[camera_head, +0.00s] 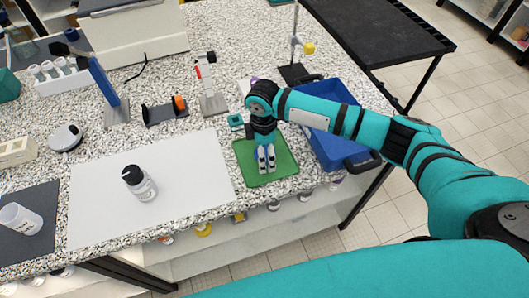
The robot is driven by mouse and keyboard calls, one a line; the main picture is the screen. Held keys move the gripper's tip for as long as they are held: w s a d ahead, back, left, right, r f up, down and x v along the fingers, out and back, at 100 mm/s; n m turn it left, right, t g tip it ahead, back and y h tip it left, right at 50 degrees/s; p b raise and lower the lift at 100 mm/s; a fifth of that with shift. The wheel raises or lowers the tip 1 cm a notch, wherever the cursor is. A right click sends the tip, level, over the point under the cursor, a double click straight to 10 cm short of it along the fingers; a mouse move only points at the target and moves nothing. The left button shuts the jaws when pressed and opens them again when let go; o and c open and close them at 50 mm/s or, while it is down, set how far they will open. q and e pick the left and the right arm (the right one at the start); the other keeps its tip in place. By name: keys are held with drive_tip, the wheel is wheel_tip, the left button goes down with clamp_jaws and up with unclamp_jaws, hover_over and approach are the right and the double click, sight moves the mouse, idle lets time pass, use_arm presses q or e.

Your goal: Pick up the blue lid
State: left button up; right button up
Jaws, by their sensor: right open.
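My right gripper (265,164) is open and points down over a green mat (283,172) on the speckled bench. Its arm comes in from the right, across the blue tray (334,150). I cannot make out a blue lid for certain; the gripper and arm hide part of the mat and tray. My left gripper is not in view.
Behind the mat stand a small red-and-white device (209,88), an upright blue panel (104,83) and a stand with a yellow knob (309,48). A white cup (20,218) is on the dark mat at left. The white sheet is mostly clear. The bench's front edge is close to the mat.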

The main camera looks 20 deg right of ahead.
drive_tip(key=c, duration=0.9)
drive_tip(key=shift+r, duration=0.1)
drive_tip(key=shift+c, duration=0.2)
